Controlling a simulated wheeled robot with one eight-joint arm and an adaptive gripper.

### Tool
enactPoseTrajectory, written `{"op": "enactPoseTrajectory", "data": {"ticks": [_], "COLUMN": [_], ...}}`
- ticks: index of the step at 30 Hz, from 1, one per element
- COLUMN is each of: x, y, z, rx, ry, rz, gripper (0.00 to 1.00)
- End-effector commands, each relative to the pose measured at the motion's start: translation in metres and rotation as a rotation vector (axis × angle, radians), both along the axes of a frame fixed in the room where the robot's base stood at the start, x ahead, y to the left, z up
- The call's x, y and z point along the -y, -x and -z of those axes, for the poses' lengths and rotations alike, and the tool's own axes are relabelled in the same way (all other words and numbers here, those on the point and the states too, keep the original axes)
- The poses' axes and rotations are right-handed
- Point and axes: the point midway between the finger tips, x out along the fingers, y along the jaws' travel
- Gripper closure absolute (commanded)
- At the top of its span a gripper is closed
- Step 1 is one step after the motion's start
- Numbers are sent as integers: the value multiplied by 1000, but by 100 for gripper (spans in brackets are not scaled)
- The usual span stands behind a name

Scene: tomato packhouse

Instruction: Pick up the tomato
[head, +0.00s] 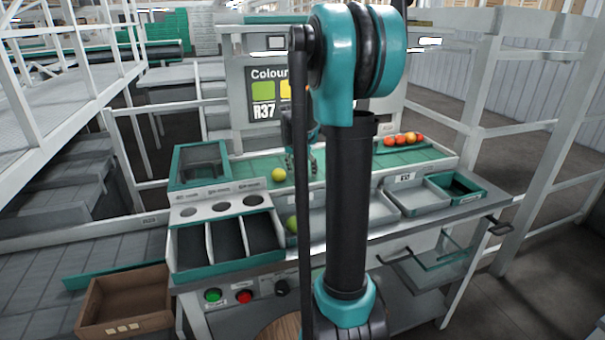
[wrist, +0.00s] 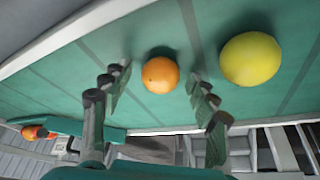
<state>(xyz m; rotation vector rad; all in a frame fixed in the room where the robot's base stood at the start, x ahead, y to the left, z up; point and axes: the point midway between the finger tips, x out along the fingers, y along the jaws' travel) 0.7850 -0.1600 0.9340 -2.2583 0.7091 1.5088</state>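An orange tomato (wrist: 160,75) sits on the green belt (wrist: 85,75), in the gap between my fingers in the wrist view. A larger yellow tomato (wrist: 250,59) lies to its right, outside the right finger; a yellow-green tomato shows on the belt in the head view (head: 279,174). My gripper (wrist: 158,82) is open, with a finger on either side of the orange tomato and visible gaps to it. In the head view I cannot make out the orange tomato; my arm and gripper cover that part of the belt.
A green tomato (head: 292,223) is in front of the belt, beside a black-lined three-slot bin (head: 208,268). Grey trays (head: 412,198) line the front. A display board (head: 264,95) stands behind.

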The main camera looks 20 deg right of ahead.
Motion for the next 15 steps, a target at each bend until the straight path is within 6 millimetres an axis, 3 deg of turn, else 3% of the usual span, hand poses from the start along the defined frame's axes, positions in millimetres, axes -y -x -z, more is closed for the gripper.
{"op": "enactPoseTrajectory", "data": {"ticks": [1, 8, 15], "x": [0, 0, 0], "y": [0, 0, 0], "z": [0, 0, 0], "rx": [0, 0, 0], "ry": [0, 0, 0], "rz": [0, 0, 0], "gripper": [50, 78, 78]}}
